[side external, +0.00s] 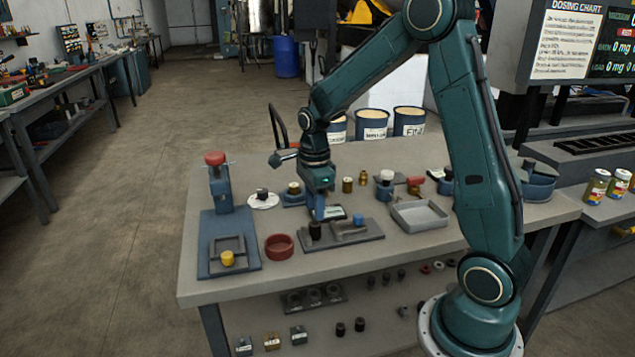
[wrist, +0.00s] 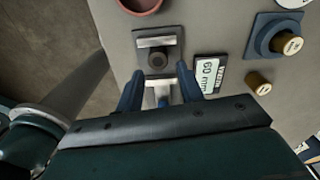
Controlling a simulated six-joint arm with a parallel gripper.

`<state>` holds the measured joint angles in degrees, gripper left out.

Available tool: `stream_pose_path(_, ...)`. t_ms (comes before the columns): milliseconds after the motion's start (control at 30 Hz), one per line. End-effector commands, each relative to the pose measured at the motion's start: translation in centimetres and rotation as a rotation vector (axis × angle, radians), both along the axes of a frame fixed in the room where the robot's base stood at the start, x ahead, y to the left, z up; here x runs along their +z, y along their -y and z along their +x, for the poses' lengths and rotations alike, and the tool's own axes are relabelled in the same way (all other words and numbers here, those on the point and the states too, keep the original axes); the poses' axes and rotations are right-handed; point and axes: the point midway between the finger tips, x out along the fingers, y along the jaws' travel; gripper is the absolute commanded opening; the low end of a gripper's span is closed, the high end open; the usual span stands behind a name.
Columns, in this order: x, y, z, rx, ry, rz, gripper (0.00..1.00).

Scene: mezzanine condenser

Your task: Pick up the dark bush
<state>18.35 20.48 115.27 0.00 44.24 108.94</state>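The dark bush (side external: 315,231) stands upright at the left end of a dark grey fixture plate (side external: 368,235) on the bench. In the wrist view the bush (wrist: 157,57) shows as a dark round piece just beyond the fingertips. My gripper (side external: 318,212) points down above the plate, close to the bush. In the wrist view my gripper (wrist: 158,82) has its two blue fingers spread apart, with part of the fixture visible between them. Nothing is seen held. The exact height gap between fingertips and bush cannot be told.
A "60 mm" display (wrist: 208,74) is beside the right finger. A blue press stand (side external: 222,190) rises at the left.

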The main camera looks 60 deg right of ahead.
Motion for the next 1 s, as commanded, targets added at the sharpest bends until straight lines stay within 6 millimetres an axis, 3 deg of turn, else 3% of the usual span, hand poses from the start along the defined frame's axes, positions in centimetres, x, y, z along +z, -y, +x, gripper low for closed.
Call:
stream_pose_path(367,-0.9,0.0,-0.1,0.000,-0.001,0.001,0.38)
stream_pose_path(733,-4.7,-0.3,-0.3,0.001,-0.005,0.000,0.38)
stream_pose_path(1000,-5.6,-0.2,-0.2,0.001,-0.003,-0.002,0.38)
